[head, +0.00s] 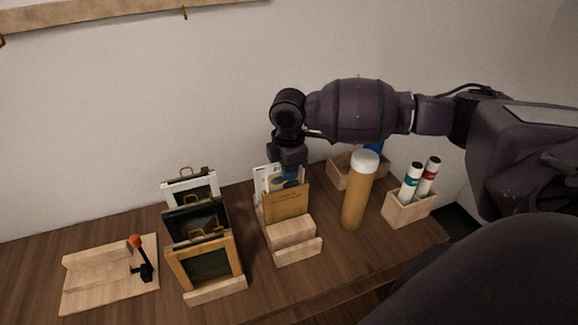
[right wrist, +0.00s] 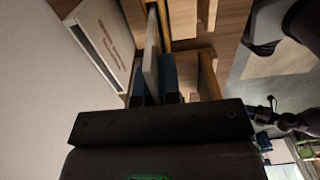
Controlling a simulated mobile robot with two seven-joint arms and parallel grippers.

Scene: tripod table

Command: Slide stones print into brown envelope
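The brown envelope (head: 287,204) stands upright in the front of a pale wooden stepped holder (head: 291,232). Behind it stands a pale print (head: 267,183) with dark rounded shapes, which look like stones, partly hidden by my gripper. My right gripper (head: 290,172) reaches down from above onto the print's upper edge, behind the envelope. In the right wrist view, a thin pale card (right wrist: 151,58) seen edge-on lies between the two blue fingers (right wrist: 153,84), which look closed on it. The print's lower part is hidden by the envelope. My left gripper is not in view.
Framed pictures (head: 204,243) stand in a rack to the left. A cork-coloured tube (head: 358,192) with a white cap stands close on the right. Beyond it are a box of bottles (head: 410,207) and another wooden box (head: 342,172). A wooden stand (head: 108,275) lies far left.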

